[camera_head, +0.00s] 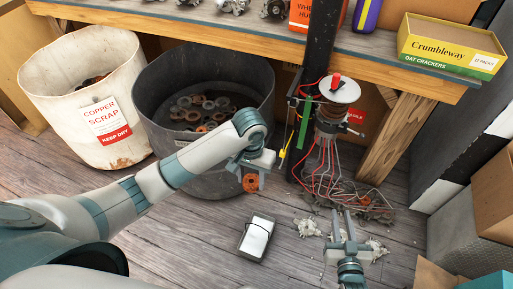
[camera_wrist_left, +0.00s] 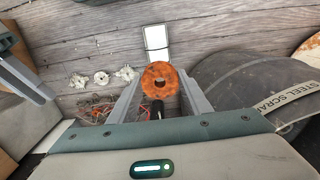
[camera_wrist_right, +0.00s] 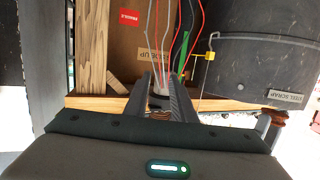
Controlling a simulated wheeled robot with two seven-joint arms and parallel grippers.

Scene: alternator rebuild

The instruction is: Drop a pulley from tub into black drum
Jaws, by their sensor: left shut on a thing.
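My left gripper (camera_head: 256,174) is shut on a rusty orange pulley (camera_head: 250,184), a ring with a centre hole. The pulley also shows between the fingertips in the left wrist view (camera_wrist_left: 159,80). In the head view it appears in front of the black drum's right side, outside the opening. The black drum (camera_head: 160,117) holds several grey and rusty rings; its label reads steel scrap in the left wrist view (camera_wrist_left: 243,115). The white tub (camera_head: 55,82), labelled copper scrap, stands to its left with rusty parts inside. My right gripper (camera_head: 347,222) is open and looks empty.
A wired stand (camera_head: 330,120) with red wires rises right of the drum. A white-topped box (camera_head: 257,237) and several pale castings (camera_head: 307,227) lie on the wooden floor. The bench (camera_head: 200,28) edge runs behind. Cardboard boxes (camera_head: 493,190) are at right.

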